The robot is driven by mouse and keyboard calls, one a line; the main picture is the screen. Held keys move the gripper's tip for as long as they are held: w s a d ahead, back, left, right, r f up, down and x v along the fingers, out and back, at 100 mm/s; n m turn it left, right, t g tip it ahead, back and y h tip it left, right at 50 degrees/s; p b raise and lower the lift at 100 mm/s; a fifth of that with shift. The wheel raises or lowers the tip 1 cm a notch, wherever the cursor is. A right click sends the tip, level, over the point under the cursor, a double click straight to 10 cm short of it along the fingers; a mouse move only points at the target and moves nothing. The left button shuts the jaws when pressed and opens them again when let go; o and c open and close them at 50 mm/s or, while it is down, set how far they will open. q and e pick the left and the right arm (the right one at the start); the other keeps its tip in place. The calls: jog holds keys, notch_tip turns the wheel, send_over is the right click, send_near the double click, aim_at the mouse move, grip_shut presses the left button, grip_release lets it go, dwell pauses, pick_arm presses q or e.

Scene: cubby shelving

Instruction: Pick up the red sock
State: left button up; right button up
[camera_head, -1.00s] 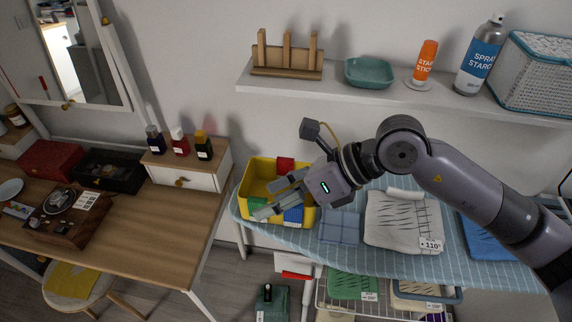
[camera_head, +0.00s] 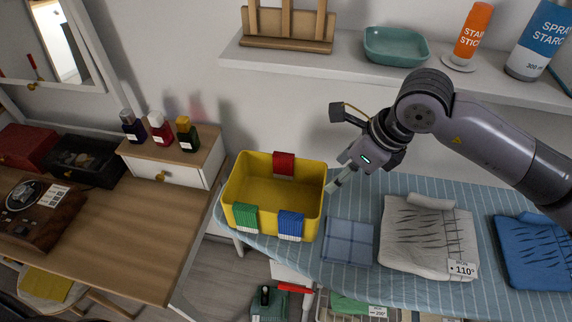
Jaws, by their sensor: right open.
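A small red ribbed piece of cloth (camera_head: 284,163), which looks like the red sock, hangs over the back rim of a yellow bin (camera_head: 238,187) on the ironing board. A green one (camera_head: 245,218) and a blue one (camera_head: 291,225) hang over the front rim. The visible inside of the bin is empty. My right gripper (camera_head: 333,187) is open, with its fingers pointing down and left by the bin's right rim. It holds nothing that I can see and is apart from the red cloth. My left gripper is not in view.
The striped ironing board (camera_head: 350,285) also bears a folded blue checked cloth (camera_head: 349,243), a grey garment (camera_head: 425,235) and a blue garment (camera_head: 535,250). A shelf (camera_head: 345,70) with a teal dish (camera_head: 396,45) is above. A wooden desk (camera_head: 120,235) stands left.

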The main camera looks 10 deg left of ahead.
aim_at(285, 155)
jog(key=w+a+p, duration=0.1)
jog(key=a, duration=0.2)
jog(key=w+a+p, duration=0.2)
jog(key=a, duration=0.2)
jog(key=w+a+p, duration=0.1)
jog(key=w+a, duration=0.1)
jog(key=a, duration=0.2)
jog(key=shift+f+p, duration=0.35)
jog(key=shift+p+x, duration=0.75)
jog(key=shift+x, duration=1.9)
jog(key=shift+r, duration=0.1)
jog(key=shift+c, duration=0.3)
